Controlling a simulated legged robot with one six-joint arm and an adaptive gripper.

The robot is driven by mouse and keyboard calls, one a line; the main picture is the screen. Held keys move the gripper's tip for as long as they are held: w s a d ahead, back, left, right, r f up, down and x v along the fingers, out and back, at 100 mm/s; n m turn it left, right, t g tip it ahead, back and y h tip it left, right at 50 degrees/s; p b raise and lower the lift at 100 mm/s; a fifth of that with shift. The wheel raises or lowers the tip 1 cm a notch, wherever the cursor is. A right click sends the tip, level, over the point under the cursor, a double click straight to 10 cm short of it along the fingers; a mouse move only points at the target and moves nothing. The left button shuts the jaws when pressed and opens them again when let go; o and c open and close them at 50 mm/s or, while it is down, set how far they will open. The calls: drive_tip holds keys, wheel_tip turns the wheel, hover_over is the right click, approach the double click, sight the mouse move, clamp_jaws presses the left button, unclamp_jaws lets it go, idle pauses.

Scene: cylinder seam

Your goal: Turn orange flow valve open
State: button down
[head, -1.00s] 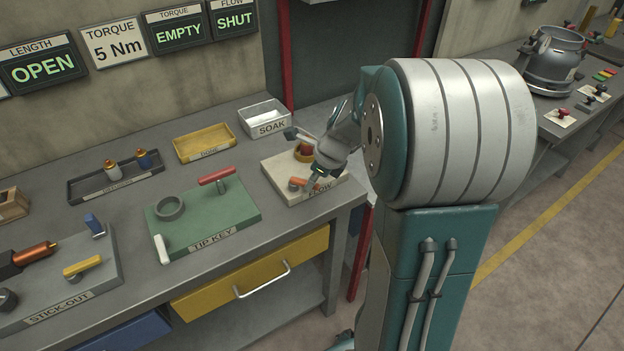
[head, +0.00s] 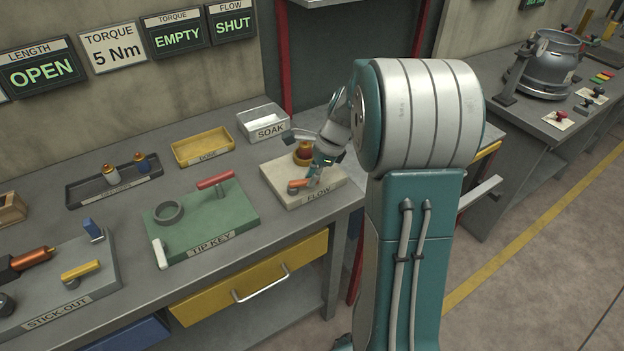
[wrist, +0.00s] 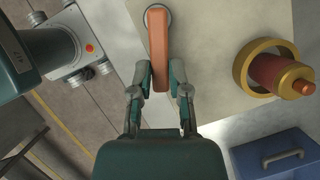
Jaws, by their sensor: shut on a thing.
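The orange flow valve handle (head: 298,183) sits on the pale FLOW block (head: 330,184) near the bench's right end. In the wrist view the handle (wrist: 158,40) runs from a round grey pivot at the top down between my two fingers. My gripper (wrist: 160,82) is shut on the handle's free end, one finger on each side. In the head view my gripper (head: 312,178) is at the handle, its fingertips partly hidden. The FLOW sign (head: 236,20) on the wall reads SHUT.
A brass ring with a red and gold fitting (head: 304,152) stands behind the handle on the same block. The white SOAK tray (head: 263,122) is behind it. The green TIP KEY board (head: 205,218) lies to the left. Bare bench separates them.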

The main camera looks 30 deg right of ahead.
drive_tip(key=shift+w+d+n+g, duration=0.1)
drive_tip(key=shift+w+n+g, duration=0.35)
drive_tip(key=shift+n, duration=0.6)
drive_tip(key=shift+w+n+g, duration=0.35)
drive_tip(key=shift+w+n, duration=0.1)
drive_tip(key=shift+n, duration=0.6)
drive_tip(key=c, duration=0.6)
unclamp_jaws()
drive_tip(key=shift+w, duration=0.1)
drive_tip(key=v, duration=1.2)
drive_tip(key=shift+d+f, duration=0.1)
drive_tip(key=shift+d, duration=0.05)
